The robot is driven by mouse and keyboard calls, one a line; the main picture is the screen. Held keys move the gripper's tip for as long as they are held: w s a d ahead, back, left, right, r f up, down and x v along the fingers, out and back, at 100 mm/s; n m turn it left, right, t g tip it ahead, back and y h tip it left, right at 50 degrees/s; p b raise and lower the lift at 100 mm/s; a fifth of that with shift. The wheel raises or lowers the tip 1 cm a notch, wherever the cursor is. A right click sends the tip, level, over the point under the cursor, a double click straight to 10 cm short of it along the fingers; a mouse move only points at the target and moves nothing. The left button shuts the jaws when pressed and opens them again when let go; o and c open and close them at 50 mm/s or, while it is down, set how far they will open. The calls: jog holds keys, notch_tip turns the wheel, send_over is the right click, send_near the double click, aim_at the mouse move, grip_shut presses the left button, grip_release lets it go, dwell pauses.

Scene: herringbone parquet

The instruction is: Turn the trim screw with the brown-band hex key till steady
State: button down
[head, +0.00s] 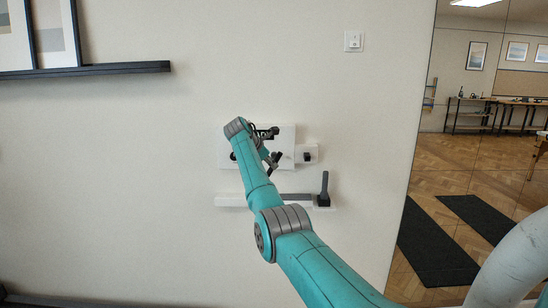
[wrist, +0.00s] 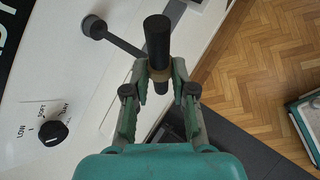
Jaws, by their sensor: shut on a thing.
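My gripper (wrist: 158,82) is shut on the brown-band hex key (wrist: 157,42), whose black, round grip stands up between the fingertips. The brown band (wrist: 160,74) sits right at the fingertips. A dark rod (wrist: 122,43) runs from the upper left toward the key and has a round dark end (wrist: 95,27) over the white panel. I cannot tell whether this rod is part of the key or whether it meets the trim screw, which I cannot make out. In the head view, my gripper (head: 271,160) is in front of the white wall panel (head: 286,134), partly covering it.
A black dial (wrist: 53,132) marked LOW and SOFT is on the white panel; a small box with a dark knob (head: 306,156) shows beside the panel. Below is a narrow white ledge (head: 232,200) with a dark upright piece (head: 324,190). A dark shelf (head: 120,69) hangs upper left.

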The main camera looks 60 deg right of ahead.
dwell(0.4)
jog(key=shift+s+a, duration=0.55)
jog(key=shift+a, duration=0.3)
jog(key=shift+s+a, duration=0.5)
jog(key=shift+a, duration=0.4)
jog(key=shift+s+a, duration=0.55)
jog(key=shift+a, duration=0.3)
